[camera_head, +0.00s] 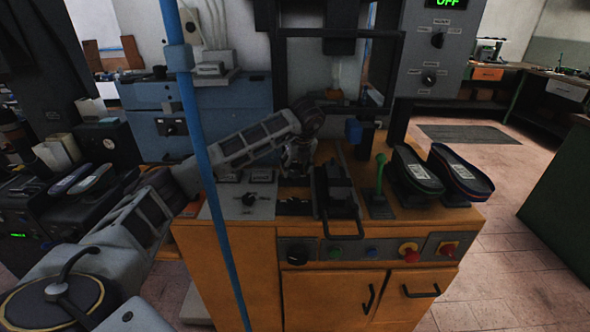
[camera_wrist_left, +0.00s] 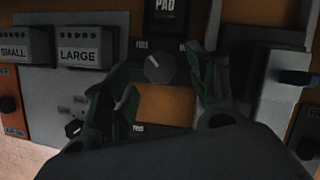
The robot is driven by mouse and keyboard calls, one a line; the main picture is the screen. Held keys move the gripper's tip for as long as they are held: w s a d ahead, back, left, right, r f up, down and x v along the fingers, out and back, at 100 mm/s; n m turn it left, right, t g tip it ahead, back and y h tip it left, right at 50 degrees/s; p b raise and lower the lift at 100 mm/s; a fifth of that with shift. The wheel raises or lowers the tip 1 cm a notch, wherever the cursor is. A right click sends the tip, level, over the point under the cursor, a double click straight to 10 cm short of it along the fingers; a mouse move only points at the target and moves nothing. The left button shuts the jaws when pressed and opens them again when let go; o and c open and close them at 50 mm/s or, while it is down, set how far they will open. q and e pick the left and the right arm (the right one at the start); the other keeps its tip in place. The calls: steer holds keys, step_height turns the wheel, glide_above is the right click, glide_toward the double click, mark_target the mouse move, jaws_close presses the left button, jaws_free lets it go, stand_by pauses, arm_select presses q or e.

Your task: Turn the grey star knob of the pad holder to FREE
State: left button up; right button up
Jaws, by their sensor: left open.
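The grey star knob (camera_wrist_left: 158,68) shows in the left wrist view on a dark plate below a sign reading PAD (camera_wrist_left: 166,6). Its pale mark points to the upper left, towards a small label that is hard to read. My left gripper (camera_wrist_left: 166,78) is open, with one finger on each side of the knob in this view; contact cannot be told. In the head view my left gripper (camera_head: 298,160) is over the bench top and the knob cannot be made out. My right gripper is out of view.
Boxes marked SMALL (camera_wrist_left: 14,45) and LARGE (camera_wrist_left: 84,46) stand left of the knob. The orange bench (camera_head: 240,250) carries a black clamp-like part (camera_head: 337,190), a green lever (camera_head: 380,172) and two shoe soles (camera_head: 461,172). A blue post (camera_head: 205,170) crosses in front of my left arm.

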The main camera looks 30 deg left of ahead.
arm_select(q)
steer(key=v, duration=1)
steer(key=shift+f, duration=0.1)
stand_by(0.6)
